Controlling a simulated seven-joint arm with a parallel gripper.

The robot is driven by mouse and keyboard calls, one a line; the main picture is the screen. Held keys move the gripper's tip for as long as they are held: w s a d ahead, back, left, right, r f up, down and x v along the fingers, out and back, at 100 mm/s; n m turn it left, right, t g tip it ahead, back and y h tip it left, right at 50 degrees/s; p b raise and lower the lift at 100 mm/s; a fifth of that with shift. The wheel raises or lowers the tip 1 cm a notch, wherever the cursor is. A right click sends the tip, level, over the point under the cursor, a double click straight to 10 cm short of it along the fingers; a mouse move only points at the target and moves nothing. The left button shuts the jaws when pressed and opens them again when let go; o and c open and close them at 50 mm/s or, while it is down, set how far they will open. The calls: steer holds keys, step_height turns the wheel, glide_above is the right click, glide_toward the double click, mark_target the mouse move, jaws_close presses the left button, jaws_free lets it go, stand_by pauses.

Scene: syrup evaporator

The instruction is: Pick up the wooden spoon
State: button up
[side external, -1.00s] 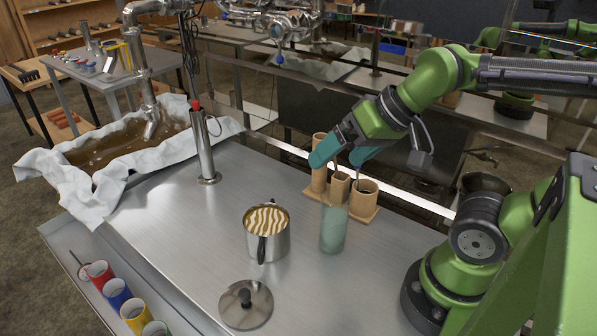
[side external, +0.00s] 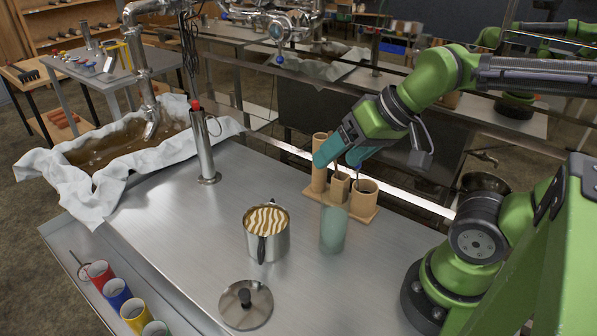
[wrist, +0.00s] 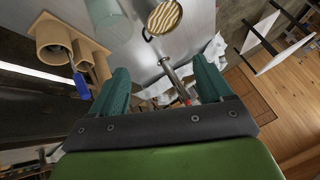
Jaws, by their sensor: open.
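A wooden holder (side external: 374,213) with three wooden cups stands on the steel table, under my gripper (side external: 339,160). My gripper is open and tilted downward, with its teal fingers over the tall and middle cups.
A blue-handled tool (wrist: 82,84) is by the cups. A greenish glass cylinder (side external: 333,230), a steel mug (side external: 279,245) of striped foam and a lid (side external: 246,304) stand in front. A steel post (side external: 204,150) stands left. The table's middle left is clear.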

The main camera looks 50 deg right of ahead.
steer(key=c, duration=0.6)
steer(key=m+g+h, duration=0.2)
steer(key=m+g, duration=0.8)
steer(key=m, duration=0.6)
glide_toward(330, 132)
steer(key=x, duration=0.2)
steer(key=shift+x, duration=3.3)
